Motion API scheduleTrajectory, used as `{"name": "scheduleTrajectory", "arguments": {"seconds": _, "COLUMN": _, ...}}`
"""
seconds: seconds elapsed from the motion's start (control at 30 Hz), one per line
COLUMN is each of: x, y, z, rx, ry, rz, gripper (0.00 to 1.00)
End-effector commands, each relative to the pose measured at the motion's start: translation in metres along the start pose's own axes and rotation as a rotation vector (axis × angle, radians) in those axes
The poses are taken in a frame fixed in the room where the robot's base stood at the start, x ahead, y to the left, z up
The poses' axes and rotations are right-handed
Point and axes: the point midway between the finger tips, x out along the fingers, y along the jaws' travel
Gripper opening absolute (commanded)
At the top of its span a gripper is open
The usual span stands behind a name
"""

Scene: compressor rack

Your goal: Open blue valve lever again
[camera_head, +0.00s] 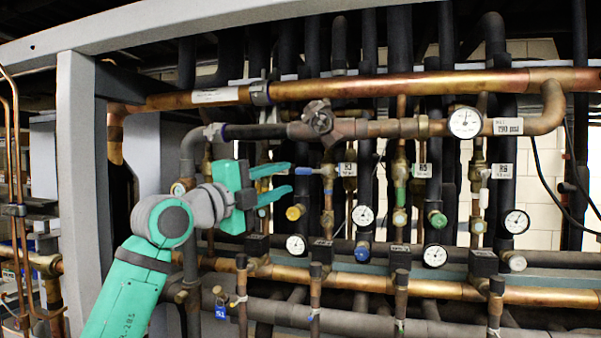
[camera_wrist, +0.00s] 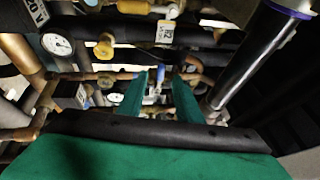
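The blue valve lever (camera_head: 304,171) sits on a vertical copper pipe near the middle of the head view. It points left, roughly level, and its free end is close to my gripper's fingertips. My gripper (camera_head: 289,178) is open, with its two green fingers one above the other, just left of the valve. In the wrist view, the blue lever (camera_wrist: 160,76) shows small beyond and between the two fingertips of my gripper (camera_wrist: 161,82). I cannot tell whether a finger touches it. Nothing is held.
A thick copper pipe (camera_head: 400,85) runs across above, with a dark valve wheel (camera_head: 318,118) below it. A yellow knob (camera_head: 294,213) and a round gauge (camera_head: 296,244) are below my gripper. A grey frame post (camera_head: 78,170) stands at left. Pipes crowd the rack.

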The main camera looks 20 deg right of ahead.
Motion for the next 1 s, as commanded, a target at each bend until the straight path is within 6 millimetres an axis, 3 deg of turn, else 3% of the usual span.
{"name": "scheduleTrajectory", "arguments": {"seconds": 0.27, "x": 0.043, "y": -0.001, "z": 0.008, "rx": 0.003, "ry": -0.014, "rz": 0.003, "gripper": 0.32}}
{"name": "scheduleTrajectory", "arguments": {"seconds": 0.5, "x": 0.074, "y": 0.000, "z": 0.004, "rx": 0.000, "ry": -0.005, "rz": 0.002, "gripper": 0.32}}
{"name": "scheduleTrajectory", "arguments": {"seconds": 0.9, "x": 0.084, "y": 0.001, "z": 0.000, "rx": 0.000, "ry": 0.000, "rz": 0.001, "gripper": 0.32}}
{"name": "scheduleTrajectory", "arguments": {"seconds": 1.0, "x": 0.083, "y": 0.001, "z": 0.000, "rx": 0.000, "ry": 0.000, "rz": 0.001, "gripper": 0.08}}
